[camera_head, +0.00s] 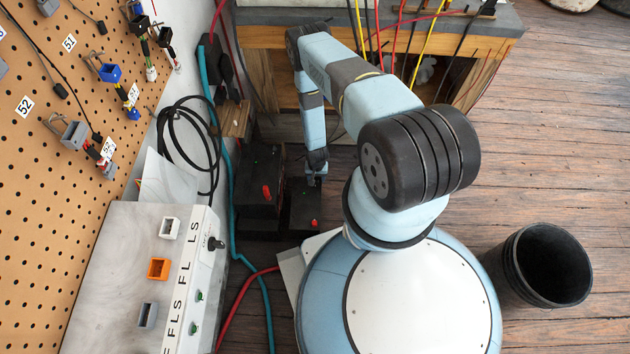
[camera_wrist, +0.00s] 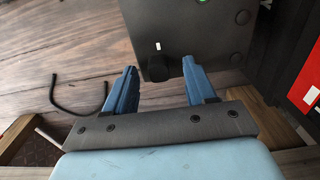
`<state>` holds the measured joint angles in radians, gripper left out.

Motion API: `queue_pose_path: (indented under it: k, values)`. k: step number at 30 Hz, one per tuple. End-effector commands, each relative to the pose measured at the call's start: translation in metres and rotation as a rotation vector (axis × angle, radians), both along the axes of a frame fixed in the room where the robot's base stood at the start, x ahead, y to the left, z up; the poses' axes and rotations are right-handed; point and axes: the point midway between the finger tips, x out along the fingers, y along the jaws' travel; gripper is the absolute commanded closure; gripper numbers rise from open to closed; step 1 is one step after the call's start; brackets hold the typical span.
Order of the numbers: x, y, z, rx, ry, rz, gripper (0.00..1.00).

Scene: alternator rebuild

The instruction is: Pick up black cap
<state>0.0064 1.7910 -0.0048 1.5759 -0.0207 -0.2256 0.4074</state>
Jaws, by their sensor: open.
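The black cap (camera_wrist: 156,69) is a small round knob on the edge of a dark grey box (camera_wrist: 195,30) in the wrist view, beside a small white mark. My gripper (camera_wrist: 159,66) is open, with one blue finger on each side of the cap in that picture. I cannot tell how far the fingertips are from the cap in depth; no contact shows. In the head view my gripper (camera_head: 316,178) is low over the smaller black box (camera_head: 304,205). The cap is not discernible there, where the gripper covers part of the box.
A taller black box (camera_head: 258,205) with a red piece stands just left of the smaller one. A workbench (camera_head: 260,37) with hanging cables is behind. A teal hose (camera_head: 233,200) runs along the left. A black bin (camera_head: 540,265) stands on the wooden floor at right.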

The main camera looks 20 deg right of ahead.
Motion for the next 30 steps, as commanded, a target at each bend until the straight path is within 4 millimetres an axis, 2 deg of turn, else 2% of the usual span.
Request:
queue_pose_path:
  k: [6, 20, 30]
  values:
    - [0.0001, 0.0001, 0.0001, 0.000, 0.000, 0.000, 0.47]
    - [0.0001, 0.0001, 0.0004, 0.000, 0.000, 0.000, 0.90]
    - [0.0006, 0.0000, 0.0061, 0.000, 0.000, 0.000, 0.90]
